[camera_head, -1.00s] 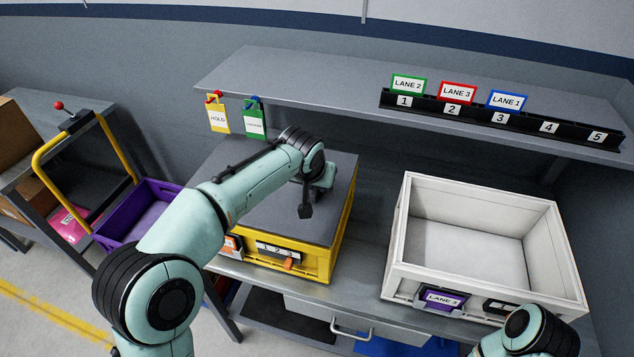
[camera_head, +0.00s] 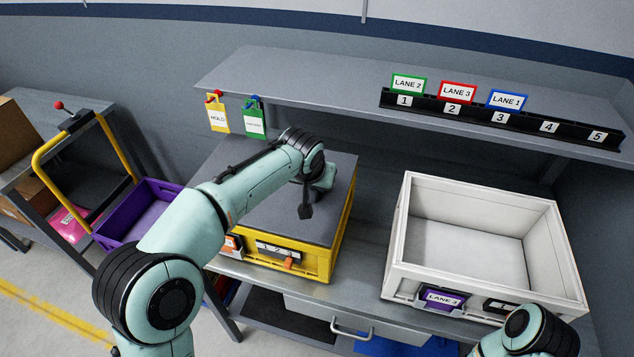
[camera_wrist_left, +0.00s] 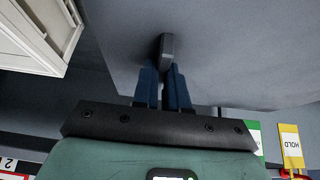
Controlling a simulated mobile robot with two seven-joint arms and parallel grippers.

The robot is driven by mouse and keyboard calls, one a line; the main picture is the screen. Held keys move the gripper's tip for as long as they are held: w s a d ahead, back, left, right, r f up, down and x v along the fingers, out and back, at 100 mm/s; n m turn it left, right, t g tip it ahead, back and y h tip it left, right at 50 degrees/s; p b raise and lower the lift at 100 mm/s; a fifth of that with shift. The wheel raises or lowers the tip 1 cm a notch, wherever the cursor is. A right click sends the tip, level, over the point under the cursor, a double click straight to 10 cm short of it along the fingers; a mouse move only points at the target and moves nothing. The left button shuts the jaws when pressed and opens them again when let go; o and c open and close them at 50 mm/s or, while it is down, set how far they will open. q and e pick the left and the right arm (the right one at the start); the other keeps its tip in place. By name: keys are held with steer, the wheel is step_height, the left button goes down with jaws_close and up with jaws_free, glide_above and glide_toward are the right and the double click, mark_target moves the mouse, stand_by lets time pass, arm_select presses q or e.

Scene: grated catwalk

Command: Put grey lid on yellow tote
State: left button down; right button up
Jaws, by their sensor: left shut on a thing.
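The grey lid (camera_head: 270,215) lies over the top of the yellow tote (camera_head: 316,262) on the bench, roughly lined up with its rim. My left gripper (camera_head: 306,209) is above the lid, toward its right side. In the left wrist view, its blue fingers (camera_wrist_left: 164,75) are shut on the lid's small dark handle (camera_wrist_left: 167,46), and the lid's flat surface (camera_wrist_left: 225,55) fills much of the picture. Whether the lid is fully seated all round cannot be told. My right gripper is out of view.
A white tote (camera_head: 400,262) with a purple LANE 3 card stands right on the bench (camera_head: 365,270). A shelf (camera_head: 330,90) with lane cards and two hanging tags overhangs the back. A purple tote (camera_head: 118,222) is at left. Bench space lies between the yellow and white totes.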

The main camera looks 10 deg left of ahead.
arm_select(q)
steer(key=shift+f, duration=0.35)
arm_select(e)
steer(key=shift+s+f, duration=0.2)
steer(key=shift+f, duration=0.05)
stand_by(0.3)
arm_select(q)
steer(key=c, duration=0.7)
jaws_free()
steer(key=shift+f, duration=0.1)
steer(key=shift+r+p, duration=0.95)
steer(key=shift+r, duration=1.25)
steer(key=shift+r+p, duration=0.65)
steer(key=shift+r, duration=0.75)
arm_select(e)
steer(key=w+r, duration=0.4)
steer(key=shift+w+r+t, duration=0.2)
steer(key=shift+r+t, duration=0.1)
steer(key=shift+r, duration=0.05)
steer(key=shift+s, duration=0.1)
